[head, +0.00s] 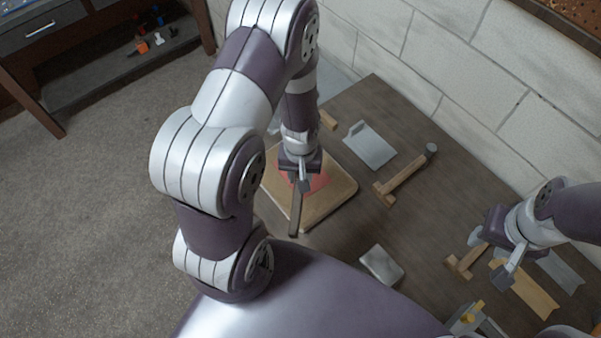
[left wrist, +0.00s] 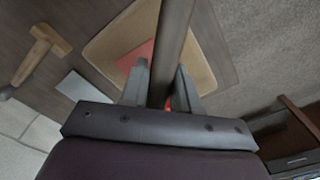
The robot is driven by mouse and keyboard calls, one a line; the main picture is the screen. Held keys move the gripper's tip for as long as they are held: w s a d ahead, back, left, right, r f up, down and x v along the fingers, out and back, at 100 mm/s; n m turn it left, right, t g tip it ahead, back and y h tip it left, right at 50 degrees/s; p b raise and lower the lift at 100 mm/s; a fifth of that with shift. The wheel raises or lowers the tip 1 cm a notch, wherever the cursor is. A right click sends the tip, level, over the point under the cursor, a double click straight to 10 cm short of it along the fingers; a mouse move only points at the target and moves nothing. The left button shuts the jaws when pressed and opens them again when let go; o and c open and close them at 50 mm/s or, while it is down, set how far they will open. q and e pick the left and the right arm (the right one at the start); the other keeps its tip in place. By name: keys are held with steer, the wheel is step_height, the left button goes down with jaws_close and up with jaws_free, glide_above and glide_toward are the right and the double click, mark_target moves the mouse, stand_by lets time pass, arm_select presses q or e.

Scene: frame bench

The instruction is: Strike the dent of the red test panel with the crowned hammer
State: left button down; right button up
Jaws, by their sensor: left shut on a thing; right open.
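The red test panel (head: 316,182) is a red patch on a pale wooden board (head: 335,200); it also shows in the left wrist view (left wrist: 134,57). My left gripper (head: 301,182) is over the panel, shut on a long dark handle (head: 295,214), which I take for the hammer's; it runs between the fingers in the left wrist view (left wrist: 172,40). Its head is not clearly visible, so I cannot tell its face. The dent is hidden or too small to see. My right gripper (head: 510,272) is open and empty, above the table's right side.
A grey plate (head: 369,146) lies behind, a pale block (head: 381,264) in front. Wooden pieces (head: 524,288) lie near my right gripper. A block wall bounds the table's back.

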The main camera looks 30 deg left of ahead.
arm_select(q)
steer(key=shift+w+f, duration=0.15)
steer(key=shift+f, duration=0.1)
step_height(320, 180, down, 2)
steer(key=shift+f+b, duration=0.1)
steer(key=shift+b, duration=0.4)
steer(key=shift+f+g, duration=0.3)
steer(key=shift+f, duration=0.05)
